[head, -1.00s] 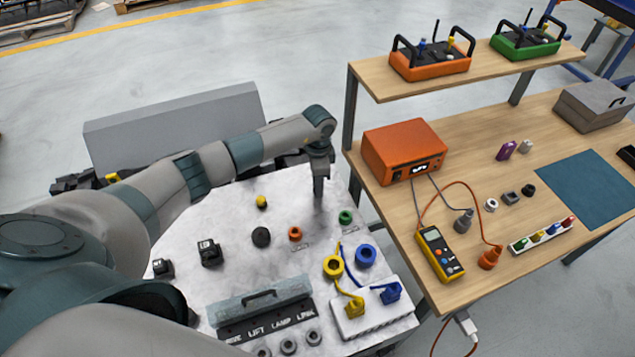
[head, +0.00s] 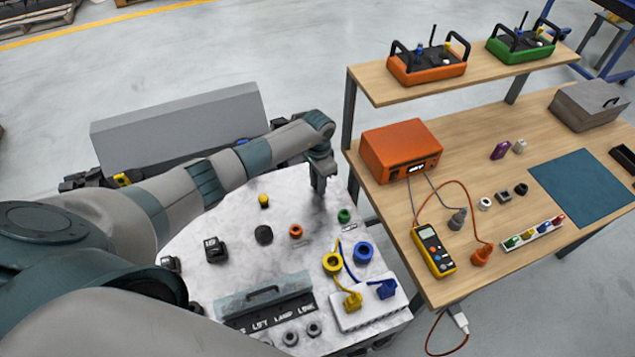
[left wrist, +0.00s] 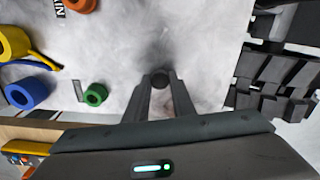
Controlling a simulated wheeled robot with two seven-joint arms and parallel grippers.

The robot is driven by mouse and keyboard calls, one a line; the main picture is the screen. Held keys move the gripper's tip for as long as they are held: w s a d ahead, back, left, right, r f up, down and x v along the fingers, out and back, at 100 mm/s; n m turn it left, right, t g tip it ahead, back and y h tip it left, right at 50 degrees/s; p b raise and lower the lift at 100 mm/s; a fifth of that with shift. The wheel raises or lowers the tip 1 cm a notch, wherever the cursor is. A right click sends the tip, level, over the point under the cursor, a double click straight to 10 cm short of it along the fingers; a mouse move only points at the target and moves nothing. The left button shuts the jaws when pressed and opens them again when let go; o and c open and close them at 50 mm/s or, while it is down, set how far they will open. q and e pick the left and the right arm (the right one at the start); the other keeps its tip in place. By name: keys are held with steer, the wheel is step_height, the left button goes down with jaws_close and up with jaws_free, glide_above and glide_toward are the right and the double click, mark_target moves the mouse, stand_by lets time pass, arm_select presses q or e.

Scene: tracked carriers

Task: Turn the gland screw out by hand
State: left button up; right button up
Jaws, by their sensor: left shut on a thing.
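My left gripper (head: 319,192) reaches down to the far right part of the pale, mottled carrier top (head: 215,284). In the left wrist view, the fingers of this gripper (left wrist: 160,84) are closed on a small dark round piece (left wrist: 160,79), which looks like the gland screw. Only its round end shows between the fingertips; the rest is hidden, so I cannot tell how far it sits in the surface. In the head view the fingers hide it. My right gripper is not in view.
A green ring (head: 344,216), an orange ring (head: 296,231) and a black knob (head: 264,235) stand near the gripper. Yellow (head: 332,263) and blue (head: 363,252) rings with cords lie nearer. A wooden bench (head: 437,296) with an orange box (head: 401,151) borders the right side.

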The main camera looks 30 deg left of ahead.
arm_select(q)
steer(key=o, duration=0.9)
steer(key=shift+c, duration=0.2)
steer(key=m+b, duration=0.2)
steer(key=m, duration=0.4)
steer(key=shift+f, duration=0.15)
steer(key=m, duration=0.2)
steer(key=shift+m+b, duration=0.35)
steer(key=shift+m, duration=0.55)
